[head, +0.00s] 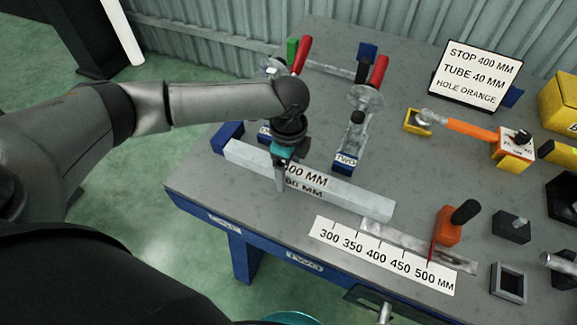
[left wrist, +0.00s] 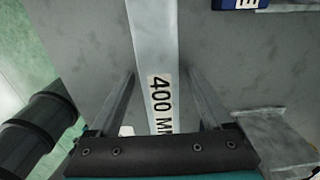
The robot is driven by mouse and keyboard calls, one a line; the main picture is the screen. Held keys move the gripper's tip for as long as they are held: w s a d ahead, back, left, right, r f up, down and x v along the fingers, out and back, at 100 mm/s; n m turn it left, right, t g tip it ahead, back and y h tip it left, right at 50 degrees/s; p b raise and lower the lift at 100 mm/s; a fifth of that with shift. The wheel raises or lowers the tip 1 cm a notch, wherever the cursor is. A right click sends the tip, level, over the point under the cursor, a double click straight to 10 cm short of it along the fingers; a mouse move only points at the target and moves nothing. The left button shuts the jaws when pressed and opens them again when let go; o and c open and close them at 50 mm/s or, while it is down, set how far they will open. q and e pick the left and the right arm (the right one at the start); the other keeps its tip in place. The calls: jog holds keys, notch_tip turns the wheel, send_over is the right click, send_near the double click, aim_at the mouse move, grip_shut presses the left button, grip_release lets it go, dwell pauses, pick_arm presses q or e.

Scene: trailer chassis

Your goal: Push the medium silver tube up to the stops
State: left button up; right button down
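The silver tube (head: 350,196) lies along the table, with its left end beside a blue block (head: 227,137); I cannot tell whether they touch. It bears a 400 MM label, which shows whole only in part in the left wrist view (left wrist: 162,100). My left gripper (head: 281,178) is over the tube's left half. In the left wrist view its two fingers (left wrist: 160,77) are apart, one on each side of the tube, with gaps visible. More blue blocks (head: 345,162) stand behind the tube, below red-handled clamps (head: 362,97).
A 300–500 MM scale (head: 383,256) lies along the front edge, by a rail with an orange stop (head: 447,226). A sign (head: 476,75) reads stop 400, tube 40, hole orange. Small blocks and a square tube piece (head: 508,283) are at right.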

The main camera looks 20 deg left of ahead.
pick_arm(q)
grip_shut()
dwell(0.5)
dwell(0.4)
jog(key=shift+r, duration=0.1)
dwell(0.4)
jog(key=shift+p, duration=0.55)
jog(key=shift+a+p, duration=0.2)
jog(key=shift+p, duration=0.3)
